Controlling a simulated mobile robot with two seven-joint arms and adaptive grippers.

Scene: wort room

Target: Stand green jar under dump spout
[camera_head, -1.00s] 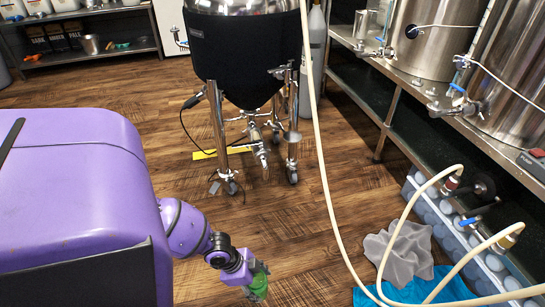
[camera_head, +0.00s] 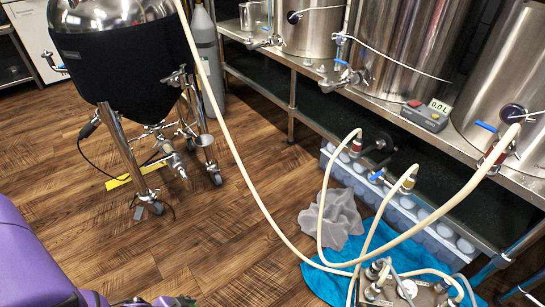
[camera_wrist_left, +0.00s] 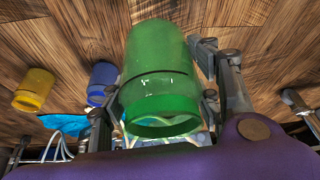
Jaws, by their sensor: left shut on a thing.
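The green jar (camera_wrist_left: 160,85), see-through with its open mouth toward the camera, is held between the fingers of my left gripper (camera_wrist_left: 163,98) in the left wrist view. In the head view only the top of my left gripper (camera_head: 158,301) shows at the bottom edge, and the jar is mostly cut off. The dump spout (camera_head: 173,160) is the steel pipe under the black-jacketed conical tank (camera_head: 120,65), between its legs, to the upper left. The jar is apart from it, over the near floor. My right gripper is out of view.
A yellow jar (camera_wrist_left: 34,90) and a blue jar (camera_wrist_left: 102,80) show in the wrist view. In the head view a hose crosses the floor to a pump (camera_head: 395,290) on a blue mat (camera_head: 315,273), beside a grey cloth (camera_head: 332,218).

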